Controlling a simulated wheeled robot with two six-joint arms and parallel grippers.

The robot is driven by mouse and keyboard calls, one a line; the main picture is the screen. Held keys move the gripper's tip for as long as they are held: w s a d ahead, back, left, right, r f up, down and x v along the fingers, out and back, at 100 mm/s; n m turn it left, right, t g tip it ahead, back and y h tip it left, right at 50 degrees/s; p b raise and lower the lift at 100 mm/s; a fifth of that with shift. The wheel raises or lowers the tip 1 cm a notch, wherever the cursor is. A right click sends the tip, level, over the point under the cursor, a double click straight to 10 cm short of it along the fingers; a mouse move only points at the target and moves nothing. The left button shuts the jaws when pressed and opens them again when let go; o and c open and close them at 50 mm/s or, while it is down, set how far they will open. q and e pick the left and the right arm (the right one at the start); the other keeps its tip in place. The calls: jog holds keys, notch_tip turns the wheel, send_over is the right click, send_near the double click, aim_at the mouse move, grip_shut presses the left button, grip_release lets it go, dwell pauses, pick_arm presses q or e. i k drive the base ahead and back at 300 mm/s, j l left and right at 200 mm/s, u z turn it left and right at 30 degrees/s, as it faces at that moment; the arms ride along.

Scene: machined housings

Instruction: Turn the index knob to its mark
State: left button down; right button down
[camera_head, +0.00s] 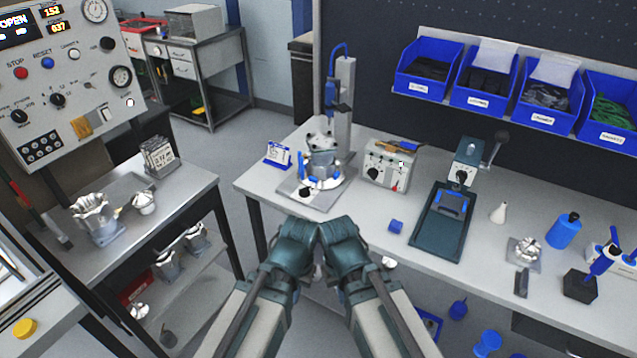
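Several black knobs are in view, and I cannot tell which is the index knob. One black knob (306,192) is on the front of the grey base plate (327,199) under a machined housing (322,158) with blue clamps. Others are on a small grey control box (388,165) and on the green-based press (441,222). Their marks are too small to read. My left gripper (297,247) and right gripper (341,245) are close together in front of the bench edge, below the housing. Their fingers are hidden, and neither appears to touch a knob.
A blue-hosed column (343,105) stands behind the housing. A control panel (75,75) and a side table (170,201) with metal parts are at left.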

aim_at(305, 192)
jog(key=i+z, duration=0.15)
jog(key=i, duration=0.4)
jog(key=i+j+z, duration=0.2)
jog(key=i, duration=0.3)
